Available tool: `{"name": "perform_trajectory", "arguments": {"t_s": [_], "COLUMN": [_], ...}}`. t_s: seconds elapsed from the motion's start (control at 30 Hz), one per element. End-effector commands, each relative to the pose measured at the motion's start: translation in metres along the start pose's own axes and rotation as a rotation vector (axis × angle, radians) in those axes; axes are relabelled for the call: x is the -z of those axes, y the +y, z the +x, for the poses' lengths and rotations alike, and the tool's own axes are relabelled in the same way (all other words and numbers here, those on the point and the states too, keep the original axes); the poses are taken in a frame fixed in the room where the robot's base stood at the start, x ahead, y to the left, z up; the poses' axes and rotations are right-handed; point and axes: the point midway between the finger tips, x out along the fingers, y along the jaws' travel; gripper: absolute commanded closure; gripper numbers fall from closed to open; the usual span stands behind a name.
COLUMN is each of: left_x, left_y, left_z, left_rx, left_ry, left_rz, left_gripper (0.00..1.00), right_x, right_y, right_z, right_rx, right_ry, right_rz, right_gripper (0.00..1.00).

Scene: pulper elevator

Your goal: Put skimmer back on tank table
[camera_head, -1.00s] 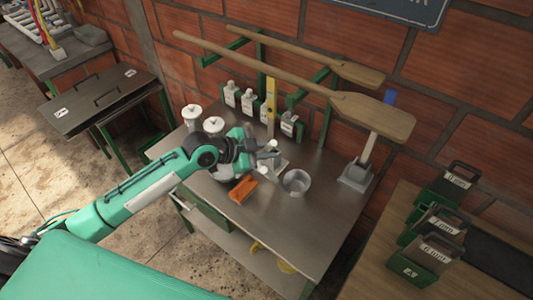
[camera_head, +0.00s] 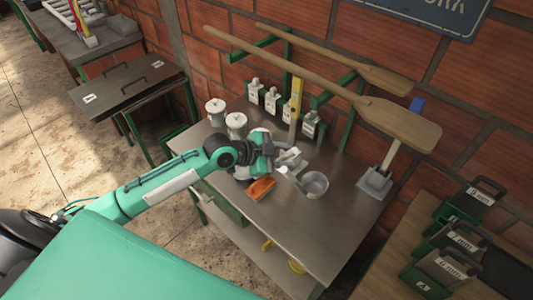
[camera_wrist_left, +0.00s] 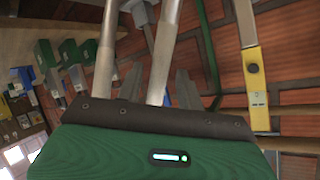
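My left gripper (camera_head: 284,163) is over the middle of the metal tank table (camera_head: 300,235), beside a small round metal vessel (camera_head: 314,184). A pale metal rod shows between gripper and vessel; I cannot tell whether they touch. In the left wrist view two metal rods (camera_wrist_left: 165,50) rise past the grey fingers (camera_wrist_left: 158,88), but I cannot tell whether they are gripped. I cannot clearly pick out the skimmer. A pale round thing under the gripper is mostly hidden by it. My right gripper is not in view.
An orange block (camera_head: 261,188) lies just in front of the gripper. Two white canisters (camera_head: 236,125) stand at the table's left back. Long wooden paddles (camera_head: 398,122) hang above the table's back. The table's front right is clear.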

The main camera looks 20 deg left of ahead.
Motion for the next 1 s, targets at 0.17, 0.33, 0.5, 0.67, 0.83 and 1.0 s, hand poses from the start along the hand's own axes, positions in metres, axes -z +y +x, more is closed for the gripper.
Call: {"name": "perform_trajectory", "arguments": {"t_s": [0.17,0.33,0.5,0.67,0.83,1.0], "left_x": [-0.003,-0.003,-0.003,-0.003,-0.001,0.000], "left_y": [0.002,0.002,0.001,0.001,0.001,0.001], "left_z": [-0.025,-0.051,-0.075,-0.093,-0.105,-0.109], "left_rx": [-0.001,-0.001,-0.001,0.000,-0.001,-0.001], "left_ry": [-0.003,-0.003,-0.004,-0.003,-0.002,0.000], "left_rz": [0.005,0.005,0.005,0.002,0.002,0.001], "left_gripper": [0.63,0.63,0.63,0.63,0.63,0.63], "right_x": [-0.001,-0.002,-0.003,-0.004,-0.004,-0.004], "right_y": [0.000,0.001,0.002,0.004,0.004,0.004], "right_z": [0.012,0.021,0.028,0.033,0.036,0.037], "right_rx": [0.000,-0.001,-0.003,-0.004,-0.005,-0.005], "right_ry": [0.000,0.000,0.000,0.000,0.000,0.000], "right_rz": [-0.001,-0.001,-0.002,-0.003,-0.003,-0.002], "right_gripper": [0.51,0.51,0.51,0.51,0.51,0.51]}}
